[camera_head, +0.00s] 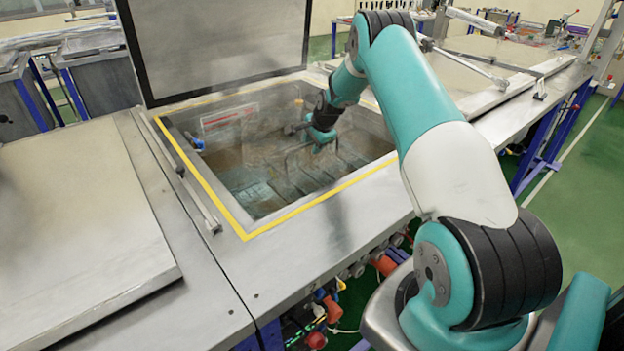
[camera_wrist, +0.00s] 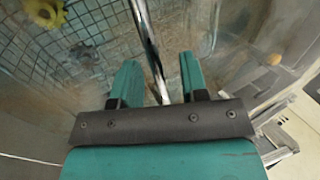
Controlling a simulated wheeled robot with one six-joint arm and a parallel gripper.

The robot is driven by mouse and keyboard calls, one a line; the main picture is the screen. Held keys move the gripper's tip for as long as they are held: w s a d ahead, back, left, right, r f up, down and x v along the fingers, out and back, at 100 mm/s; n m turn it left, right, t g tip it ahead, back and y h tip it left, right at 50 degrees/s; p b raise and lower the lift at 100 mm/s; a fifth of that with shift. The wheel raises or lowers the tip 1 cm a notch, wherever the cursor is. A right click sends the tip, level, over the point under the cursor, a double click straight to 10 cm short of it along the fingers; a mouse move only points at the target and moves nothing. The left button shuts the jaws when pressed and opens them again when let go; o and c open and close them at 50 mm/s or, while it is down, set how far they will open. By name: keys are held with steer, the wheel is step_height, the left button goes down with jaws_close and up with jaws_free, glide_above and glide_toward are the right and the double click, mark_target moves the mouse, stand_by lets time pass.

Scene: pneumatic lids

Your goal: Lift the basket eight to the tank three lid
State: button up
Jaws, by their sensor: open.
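An open tank with a yellow-edged rim (camera_head: 215,180) holds murky liquid. Its dark-framed lid (camera_head: 215,45) stands raised behind it. My gripper (camera_head: 322,142) reaches down inside the tank. A basket (camera_head: 325,170) lies below it, its outline blurred in the head view. In the wrist view, my gripper (camera_wrist: 159,72) is open, with its two teal fingers on either side of a shiny metal bar, the basket handle (camera_wrist: 150,45). Contact with the bar cannot be told. The basket's wire mesh (camera_wrist: 103,22) shows at upper left, with a yellow part and a dark part in it.
A flat closed lid (camera_head: 80,215) covers the tank at left, and another closed lid (camera_head: 500,60) lies at right. The tank walls surround my gripper. Hoses and fittings (camera_head: 325,310) hang under the front edge. Green floor is clear at far right.

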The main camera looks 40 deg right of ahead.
jaws_close()
steer(key=shift+r+p, duration=0.85)
steer(key=shift+r, duration=0.85)
steer(key=shift+w, duration=0.1)
